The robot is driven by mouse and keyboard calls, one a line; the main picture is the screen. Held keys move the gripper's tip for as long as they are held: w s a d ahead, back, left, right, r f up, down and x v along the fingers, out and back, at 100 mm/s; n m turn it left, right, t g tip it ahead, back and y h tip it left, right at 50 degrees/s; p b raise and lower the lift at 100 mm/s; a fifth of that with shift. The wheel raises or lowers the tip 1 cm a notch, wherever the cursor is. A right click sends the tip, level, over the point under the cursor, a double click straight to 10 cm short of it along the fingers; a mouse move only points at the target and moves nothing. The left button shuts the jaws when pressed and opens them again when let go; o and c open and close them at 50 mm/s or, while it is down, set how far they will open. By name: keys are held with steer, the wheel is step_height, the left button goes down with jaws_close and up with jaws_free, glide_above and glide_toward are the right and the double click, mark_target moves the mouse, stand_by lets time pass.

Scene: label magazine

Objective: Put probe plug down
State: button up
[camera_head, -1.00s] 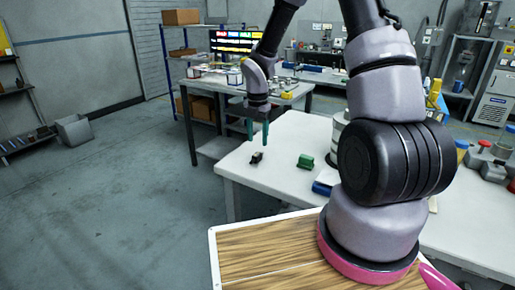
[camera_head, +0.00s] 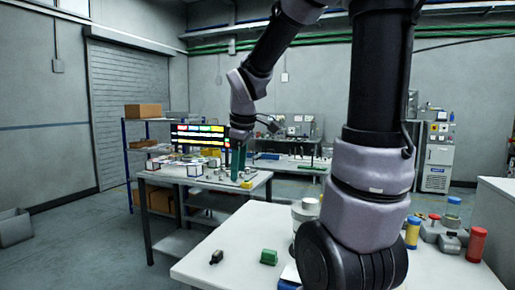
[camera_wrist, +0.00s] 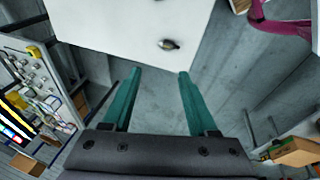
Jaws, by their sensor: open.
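The probe plug looks to be the small dark piece (camera_head: 216,257) lying on the white table (camera_head: 238,229), near its left edge. It also shows in the wrist view (camera_wrist: 169,44), lying on the white tabletop beyond the fingertips. My gripper (camera_head: 238,176) has two green fingers and hangs above and behind the table, well apart from the plug. In the wrist view my gripper (camera_wrist: 160,74) is open, with nothing between its fingers.
A green block (camera_head: 268,257) sits right of the plug. A yellow-banded cylinder (camera_head: 412,232) and a red one (camera_head: 476,244) stand on the right. A cluttered workbench (camera_head: 155,178) and a coloured screen (camera_head: 198,135) stand behind.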

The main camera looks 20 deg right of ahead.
steer(key=s+r+m+t+y, duration=0.1)
steer(key=s+r+m+t, duration=0.1)
steer(key=s+r+m, duration=0.2)
steer(key=s+r+m+t+y, duration=0.1)
steer(key=s+r+m, duration=0.2)
steer(key=s+m, duration=0.5)
steer(key=shift+s+d+r+m+t, duration=0.15)
steer(key=shift+d+r+m+t, duration=0.3)
steer(key=shift+m, duration=0.65)
